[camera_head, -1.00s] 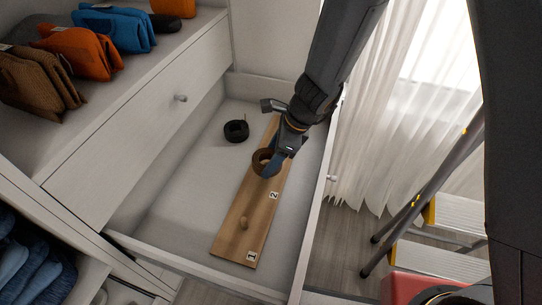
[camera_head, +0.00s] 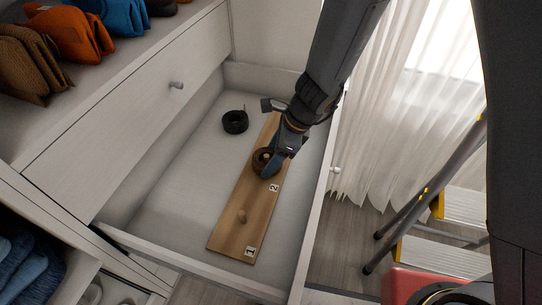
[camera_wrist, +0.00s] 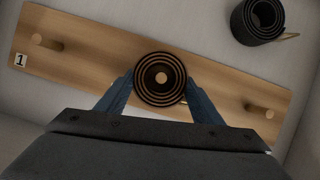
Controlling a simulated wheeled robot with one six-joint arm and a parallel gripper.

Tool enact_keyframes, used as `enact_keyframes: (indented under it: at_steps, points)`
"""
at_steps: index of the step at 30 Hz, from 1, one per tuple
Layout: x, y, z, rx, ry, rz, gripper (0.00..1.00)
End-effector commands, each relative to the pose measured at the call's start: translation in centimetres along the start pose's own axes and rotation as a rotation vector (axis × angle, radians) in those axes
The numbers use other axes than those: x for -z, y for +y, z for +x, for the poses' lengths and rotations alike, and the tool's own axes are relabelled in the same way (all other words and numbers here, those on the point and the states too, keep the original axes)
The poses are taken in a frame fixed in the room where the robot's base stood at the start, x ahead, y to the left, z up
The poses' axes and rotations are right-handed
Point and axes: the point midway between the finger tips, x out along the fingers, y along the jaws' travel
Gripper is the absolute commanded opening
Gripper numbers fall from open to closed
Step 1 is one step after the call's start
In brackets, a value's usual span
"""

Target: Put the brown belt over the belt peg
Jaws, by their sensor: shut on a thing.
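The coiled brown belt (camera_head: 264,166) is at the wooden peg board (camera_head: 233,228) inside the open drawer, near the label 2. In the wrist view the belt (camera_wrist: 143,91) is a ringed coil with a pale round peg end (camera_wrist: 160,77) showing in its centre. I cannot tell how far down the peg the coil sits. My gripper (camera_wrist: 158,92) is shut on the coil, one blue finger at each side. It also shows in the head view (camera_head: 274,166). A bare peg (camera_head: 242,217) stands near the label 1, and another bare peg (camera_wrist: 262,110) is at the board's other end.
A coiled black belt (camera_head: 235,121) lies on the drawer floor left of the board. The drawer walls (camera_head: 307,238) surround the board. Folded clothes (camera_head: 78,33) sit on the shelf at upper left. A stepladder (camera_head: 425,215) stands at the right.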

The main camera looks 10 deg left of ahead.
Motion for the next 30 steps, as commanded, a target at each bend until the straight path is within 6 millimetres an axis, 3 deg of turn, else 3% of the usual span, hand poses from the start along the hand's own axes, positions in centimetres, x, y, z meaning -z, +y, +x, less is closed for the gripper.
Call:
enact_keyframes:
  at_steps: [5, 6, 9, 20, 30]
  points:
    - [0.0, 0.0, 0.0, 0.000, 0.000, -0.001, 0.34]
    - [0.0, 0.0, 0.0, 0.000, 0.000, -0.001, 0.67]
    - [0.0, 0.0, 0.0, 0.000, 0.000, -0.001, 0.82]
    - [0.0, 0.0, -0.6, 0.001, 0.000, -0.001, 0.82]
    - [-0.1, 0.0, -6.0, 0.002, 0.000, 0.000, 0.82]
